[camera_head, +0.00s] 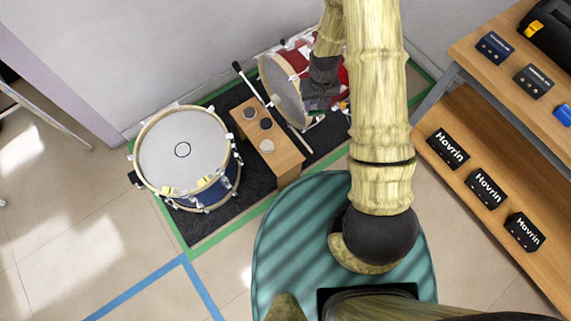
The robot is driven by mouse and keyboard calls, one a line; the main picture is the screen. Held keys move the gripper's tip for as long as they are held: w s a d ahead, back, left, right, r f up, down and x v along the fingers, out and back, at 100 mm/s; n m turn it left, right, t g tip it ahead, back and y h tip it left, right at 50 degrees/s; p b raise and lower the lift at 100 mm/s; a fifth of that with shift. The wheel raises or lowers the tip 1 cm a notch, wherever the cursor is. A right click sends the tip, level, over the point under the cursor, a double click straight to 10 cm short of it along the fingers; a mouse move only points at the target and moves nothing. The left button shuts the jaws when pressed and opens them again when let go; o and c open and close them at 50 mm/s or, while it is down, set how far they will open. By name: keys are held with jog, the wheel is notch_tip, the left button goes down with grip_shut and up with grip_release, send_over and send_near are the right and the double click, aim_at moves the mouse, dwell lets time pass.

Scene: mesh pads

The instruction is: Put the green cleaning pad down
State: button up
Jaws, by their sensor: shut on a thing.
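My gripper (317,103) is at the end of my arm, above the right part of the drum area. It is shut on the green cleaning pad (317,112), which shows only as a thin dark-green sliver at the fingertips. The gripper hides most of the pad. The gripper overlaps the right edge of a tilted drum (284,92) in the picture; I cannot tell the gap between them.
A blue drum (182,150) stands left on a black mat (200,229). A drumstick-like rod (257,87) crosses behind. Shelves (485,120) with black boxes stand right.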

jog(key=s+a+f+n+b, duration=0.1)
jog(key=a+f+b, duration=0.4)
jog(key=f+b, duration=0.8)
jog(key=s+a+f+n+b, duration=0.1)
jog(key=a+f+n+b, duration=0.3)
jog(key=f+b, duration=0.9)
jog(key=b, duration=0.2)
jog(key=shift+a+b, duration=0.3)
jog(key=shift+a, duration=0.05)
jog(key=shift+s+f+b, duration=0.1)
jog(key=shift+f+b, duration=1.05)
jog(key=shift+f, duration=1.3)
jog(key=shift+f+b, duration=1.25)
jog(key=shift+f, duration=1.3)
jog(key=shift+f, duration=0.15)
